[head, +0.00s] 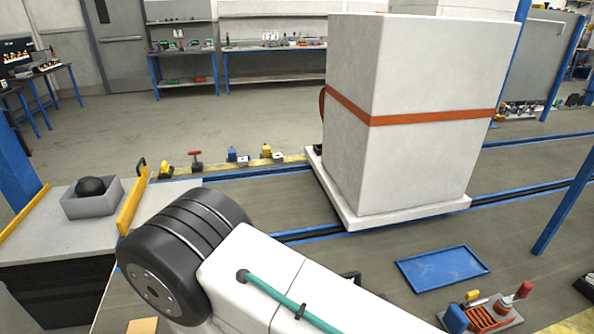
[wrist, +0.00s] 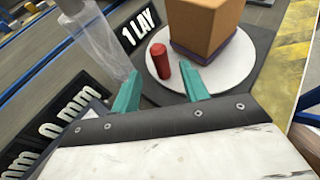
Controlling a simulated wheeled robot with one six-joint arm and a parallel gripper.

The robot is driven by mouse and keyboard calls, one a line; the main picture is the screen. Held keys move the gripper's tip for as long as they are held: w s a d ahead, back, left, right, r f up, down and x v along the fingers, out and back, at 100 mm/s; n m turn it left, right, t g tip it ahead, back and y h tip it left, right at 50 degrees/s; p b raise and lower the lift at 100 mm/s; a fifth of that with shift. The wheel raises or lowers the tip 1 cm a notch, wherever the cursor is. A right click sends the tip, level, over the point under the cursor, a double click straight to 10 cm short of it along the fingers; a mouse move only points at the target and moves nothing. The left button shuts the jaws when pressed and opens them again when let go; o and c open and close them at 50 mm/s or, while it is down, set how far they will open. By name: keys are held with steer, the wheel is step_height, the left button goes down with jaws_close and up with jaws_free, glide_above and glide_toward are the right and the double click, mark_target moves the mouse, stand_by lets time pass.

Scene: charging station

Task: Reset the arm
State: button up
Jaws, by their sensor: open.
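My gripper (wrist: 162,84) shows in the wrist view, with its two teal fingers spread apart. It is open, and nothing is visibly held between the fingers. A white link of my arm (head: 300,285), with a black joint and a teal cable, crosses the lower middle of the head view. My gripper itself cannot be seen in the head view.
In the wrist view, a red cylinder (wrist: 160,61) and a brown box (wrist: 205,25) stand on a white disc (wrist: 235,82) beyond the fingers. A clear column (wrist: 95,40) is to the left. In the head view, a large white block (head: 400,150) stands behind my arm, with a blue tray (head: 443,268) at right.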

steer(key=s+d+r+m+g+y, duration=0.2)
steer(key=d+r+m, duration=0.5)
steer(key=r, duration=0.8)
steer(key=s+d+r+m+g+y, duration=0.3)
steer(key=s+d+r+m, duration=0.3)
steer(key=r+m, duration=0.6)
steer(key=s+d+r+m+g+y, duration=0.3)
steer(key=d+r+m, duration=0.4)
steer(key=r, duration=1.1)
steer(key=s+m+g, duration=0.1)
steer(key=m, duration=0.2)
steer(key=shift+s+d+g, duration=0.3)
steer(key=shift+s, duration=0.05)
